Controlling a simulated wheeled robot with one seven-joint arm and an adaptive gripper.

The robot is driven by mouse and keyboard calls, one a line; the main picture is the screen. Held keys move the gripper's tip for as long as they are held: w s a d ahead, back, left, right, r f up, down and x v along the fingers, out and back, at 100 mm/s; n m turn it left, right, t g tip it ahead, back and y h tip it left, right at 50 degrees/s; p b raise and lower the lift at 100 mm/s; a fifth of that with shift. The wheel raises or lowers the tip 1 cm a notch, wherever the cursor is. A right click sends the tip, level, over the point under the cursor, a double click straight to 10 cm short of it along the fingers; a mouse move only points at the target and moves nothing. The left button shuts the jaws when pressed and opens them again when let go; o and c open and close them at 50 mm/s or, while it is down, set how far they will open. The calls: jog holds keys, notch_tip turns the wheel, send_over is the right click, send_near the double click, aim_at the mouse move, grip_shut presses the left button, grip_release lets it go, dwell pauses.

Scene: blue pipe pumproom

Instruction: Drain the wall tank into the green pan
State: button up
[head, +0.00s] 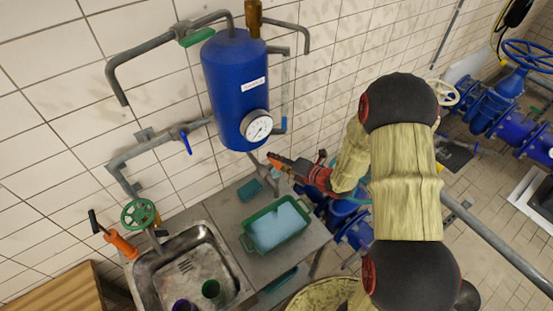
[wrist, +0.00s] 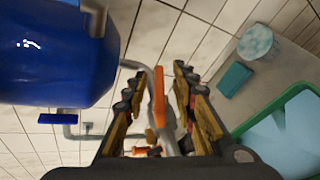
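The blue wall tank (head: 232,82) hangs on the tiled wall with a round white gauge (head: 257,127) low on its front. It fills the left of the wrist view (wrist: 50,55). A grey pipe (wrist: 135,65) leads from it to an orange lever (wrist: 158,95). My gripper (head: 275,160) is just below the tank. In the wrist view its open fingers (wrist: 156,80) stand on either side of the lever, with gaps visible. The green pan (head: 249,241) stands on the counter below, with a light blue surface inside, perhaps water. The pipe's outlet is largely hidden by my gripper.
A steel sink (head: 160,275) with cups is left of the pan. A teal block (head: 250,190) lies behind the pan. A blue lever (head: 185,142) and a green handwheel (head: 140,213) are on the left pipes. Blue valves (head: 505,100) stand at right.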

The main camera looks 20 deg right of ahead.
jog(key=shift+c, duration=1.4)
jog(key=c, duration=0.4)
jog(key=shift+w, duration=0.1)
grip_shut()
